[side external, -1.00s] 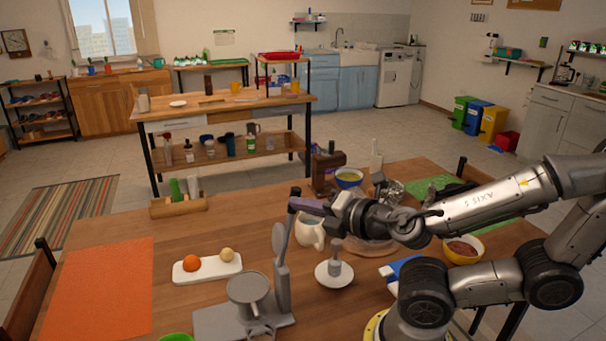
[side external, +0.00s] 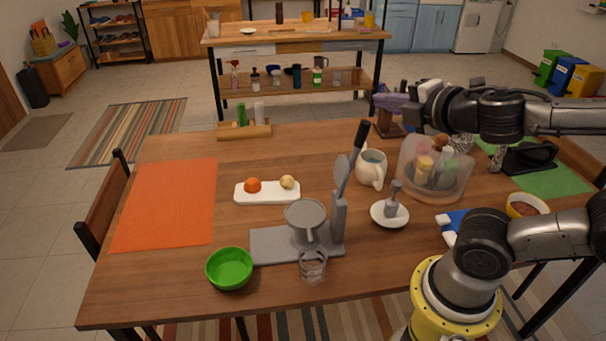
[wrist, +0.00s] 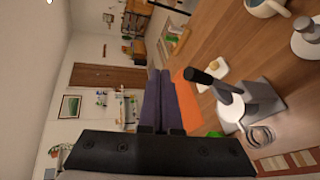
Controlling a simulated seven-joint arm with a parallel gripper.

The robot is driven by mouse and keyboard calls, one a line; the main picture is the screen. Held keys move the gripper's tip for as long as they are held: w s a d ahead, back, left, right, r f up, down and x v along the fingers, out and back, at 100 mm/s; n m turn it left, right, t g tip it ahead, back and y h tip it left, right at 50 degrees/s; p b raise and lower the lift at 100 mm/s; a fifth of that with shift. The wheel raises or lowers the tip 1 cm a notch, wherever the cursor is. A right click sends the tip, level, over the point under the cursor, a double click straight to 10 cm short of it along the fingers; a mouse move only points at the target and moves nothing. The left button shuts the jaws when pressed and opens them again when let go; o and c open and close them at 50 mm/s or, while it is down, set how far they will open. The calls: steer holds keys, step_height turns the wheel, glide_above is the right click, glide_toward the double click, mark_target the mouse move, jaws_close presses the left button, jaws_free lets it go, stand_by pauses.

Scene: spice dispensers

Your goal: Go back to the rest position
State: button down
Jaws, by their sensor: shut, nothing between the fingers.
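My gripper (side external: 378,99) is at the upper right of the side external view, raised above the far side of the wooden table (side external: 165,285). Its purple fingers point left in that view and are shut with nothing between them. In the wrist view the shut fingers (wrist: 160,75) lie together along the middle, pointing out across the room. A clear container (side external: 408,185) holding several spice bottles stands on the table, below and right of the gripper. A wooden rack (side external: 232,132) with a green and a white dispenser stands at the table's far edge.
A grey press (side external: 270,243) with an upright lever, a glass (side external: 313,268), a green bowl (side external: 230,270) and a white plate (side external: 250,198) with an orange stand nearer. A white jug (side external: 371,170) is below the gripper. An orange mat (side external: 165,205) lies left, empty.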

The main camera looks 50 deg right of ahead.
steer(key=s+a+f+m+g+y, duration=0.6)
steer(key=s+a+f+m+g, duration=0.1)
steer(key=m, duration=0.8)
steer(key=shift+s+a, duration=0.3)
steer(key=shift+a, duration=0.4)
